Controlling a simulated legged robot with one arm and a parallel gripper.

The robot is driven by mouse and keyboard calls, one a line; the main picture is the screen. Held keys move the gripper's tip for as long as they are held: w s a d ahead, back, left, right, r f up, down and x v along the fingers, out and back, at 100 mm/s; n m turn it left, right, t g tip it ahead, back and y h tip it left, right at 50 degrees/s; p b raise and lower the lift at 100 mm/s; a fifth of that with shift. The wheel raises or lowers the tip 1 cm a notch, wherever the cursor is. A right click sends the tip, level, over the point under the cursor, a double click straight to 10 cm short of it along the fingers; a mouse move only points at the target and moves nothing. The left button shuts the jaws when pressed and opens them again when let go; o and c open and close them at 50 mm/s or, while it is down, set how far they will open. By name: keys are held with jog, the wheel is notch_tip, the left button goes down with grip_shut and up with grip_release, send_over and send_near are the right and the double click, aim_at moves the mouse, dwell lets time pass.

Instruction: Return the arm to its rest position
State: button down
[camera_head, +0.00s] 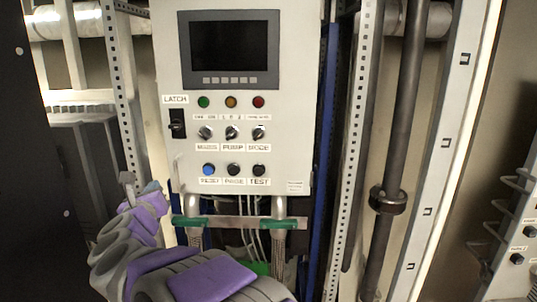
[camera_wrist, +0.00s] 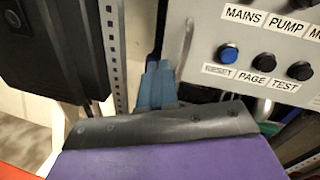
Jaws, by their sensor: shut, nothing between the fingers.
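My gripper (camera_head: 151,187) is at the lower left of the control panel in the head view, at the end of my purple and grey arm. In the wrist view its blue-grey fingers (camera_wrist: 157,85) are together, with nothing between them. They appear close to the lower left edge of the grey control panel (camera_head: 292,60), which is also at the upper right of the wrist view (camera_wrist: 200,45). Whether they touch the panel cannot be told. My arm reaches up from the bottom of the head view.
The panel carries a dark screen (camera_head: 228,47), a black LATCH switch (camera_head: 177,124), knobs and a blue button (camera_head: 208,169). Green-handled pipe fittings (camera_head: 290,223) hang below it. Perforated rails (camera_head: 346,140) flank it. A dark vertical pipe (camera_head: 404,100) stands to the right.

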jog(key=s+d+f+n+g+y+b, duration=0.1)
jog(key=s+d+f+n+g+b, duration=0.2)
jog(key=s+d+f+n+g, duration=0.5)
jog(key=s+d+f+n+g+y+b, duration=0.1)
jog(key=s+d+f+n+g+b, duration=0.2)
jog(key=s+d+f+n, duration=0.85)
jog(key=s+d+f+n+g+h+b, duration=0.1)
jog(key=s+d+f+n+g+h, duration=0.2)
jog(key=s+d, duration=0.8)
jog(key=s+d+f+n+g+h+b, duration=0.1)
jog(key=s+d+f+n+g, duration=0.4)
jog(key=s+d, duration=0.7)
jog(key=d+f+n+h, duration=0.1)
jog(key=d+f+n, duration=0.1)
jog(key=d+f, duration=0.1)
jog(key=shift+s+h+b, duration=0.2)
jog(key=shift+h+b, duration=0.2)
jog(key=shift+f+n, duration=0.1)
jog(key=shift+n, duration=0.15)
